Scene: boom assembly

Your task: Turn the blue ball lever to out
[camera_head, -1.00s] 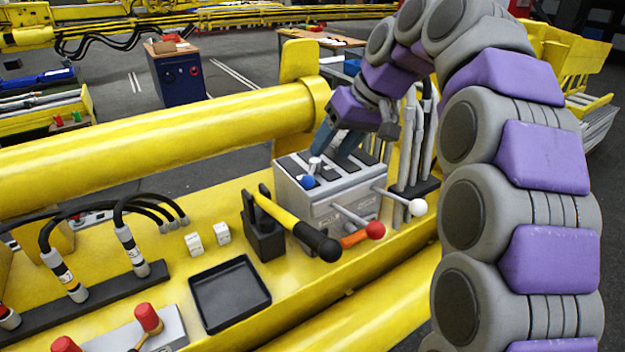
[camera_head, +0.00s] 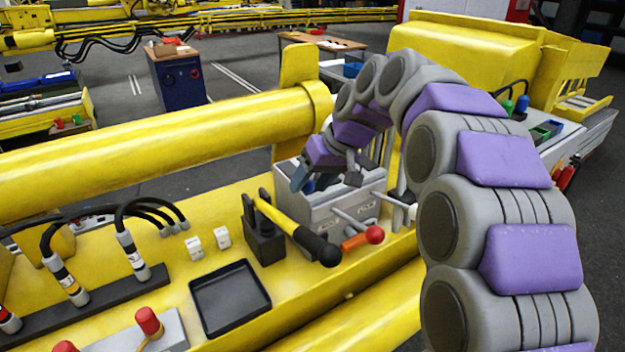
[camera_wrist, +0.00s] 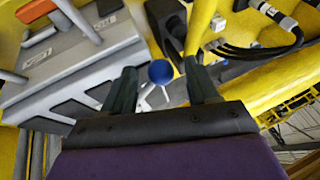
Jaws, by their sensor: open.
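The blue ball lever shows in the wrist view as a blue ball (camera_wrist: 160,72) on a pale stem, rising from the grey valve box (camera_wrist: 60,75). My gripper (camera_wrist: 160,75) is open, with one dark finger on each side of the ball in that picture. I cannot tell whether either finger touches it. In the head view my gripper (camera_head: 300,182) is over the left part of the valve box (camera_head: 330,212) and hides most of the blue ball (camera_head: 309,186).
A red ball lever (camera_head: 375,234) and a white ball lever (camera_head: 411,212) stick out from the box front. A black-and-yellow handle (camera_head: 290,228) stands left of the box. A black tray (camera_head: 230,298) and two white switches (camera_head: 208,241) are further left.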

